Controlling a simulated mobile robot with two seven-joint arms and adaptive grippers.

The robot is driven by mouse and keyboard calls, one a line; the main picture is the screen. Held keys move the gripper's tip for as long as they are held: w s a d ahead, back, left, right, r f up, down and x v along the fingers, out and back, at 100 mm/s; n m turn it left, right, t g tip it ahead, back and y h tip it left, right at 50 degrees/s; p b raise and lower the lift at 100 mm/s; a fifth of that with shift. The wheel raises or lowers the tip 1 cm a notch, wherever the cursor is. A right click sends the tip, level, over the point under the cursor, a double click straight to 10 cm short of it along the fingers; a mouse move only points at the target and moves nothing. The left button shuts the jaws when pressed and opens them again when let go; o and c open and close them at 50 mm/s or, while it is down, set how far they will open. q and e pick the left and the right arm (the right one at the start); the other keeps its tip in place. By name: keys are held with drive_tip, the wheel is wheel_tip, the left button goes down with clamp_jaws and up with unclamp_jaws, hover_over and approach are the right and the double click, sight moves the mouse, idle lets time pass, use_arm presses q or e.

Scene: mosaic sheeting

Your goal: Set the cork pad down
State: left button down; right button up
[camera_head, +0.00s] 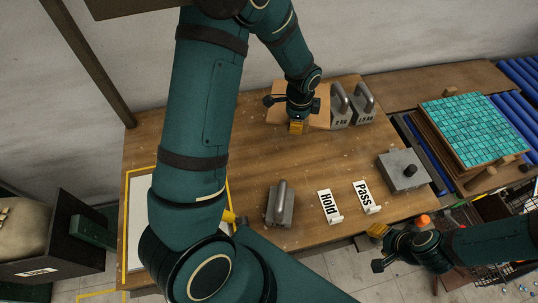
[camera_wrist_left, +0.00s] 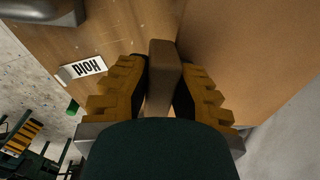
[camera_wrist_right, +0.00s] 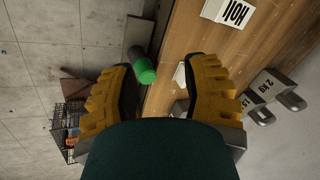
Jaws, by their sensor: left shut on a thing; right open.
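The cork pad (camera_head: 318,107) is a tan sheet at the back of the wooden table, partly hidden behind my left gripper (camera_head: 296,127). In the left wrist view a broad tan face (camera_wrist_left: 255,60) fills the right side. There my left gripper (camera_wrist_left: 163,95) is shut on a dark brown block, which looks like the pad's grip. I cannot tell whether the pad touches the table. My right gripper (camera_head: 379,235) is open at the table's front edge; in its wrist view (camera_wrist_right: 160,95) nothing is held between the fingers.
Grey weights (camera_head: 341,107) stand close right of the pad. Turquoise mosaic (camera_head: 465,128) lies at right. The table's middle (camera_head: 320,155) is clear.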

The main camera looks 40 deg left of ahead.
use_arm(q)
drive_tip(key=shift+r, duration=0.5)
drive_tip(key=shift+s+a, duration=0.1)
drive_tip(key=shift+a, duration=0.1)
drive_tip(key=b, duration=0.9)
hover_over(290, 157)
wheel_tip(290, 157, down, 13)
drive_tip(key=shift+s+d+r, duration=0.15)
drive_tip(key=shift+f+b, duration=1.55)
drive_tip(key=shift+f, duration=1.1)
use_arm(e)
wheel_tip(290, 157, down, 12)
drive_tip(key=s+a+n+g, duration=0.1)
drive_tip(key=s+a, duration=0.1)
drive_tip(key=shift+f+n, duration=0.15)
drive_tip(key=shift+n, duration=0.15)
drive_tip(key=shift+s, duration=0.15)
use_arm(q)
drive_tip(key=shift+f, duration=0.15)
drive_tip(key=c, duration=1)
unclamp_jaws()
use_arm(e)
drive_tip(key=shift+f, duration=0.15)
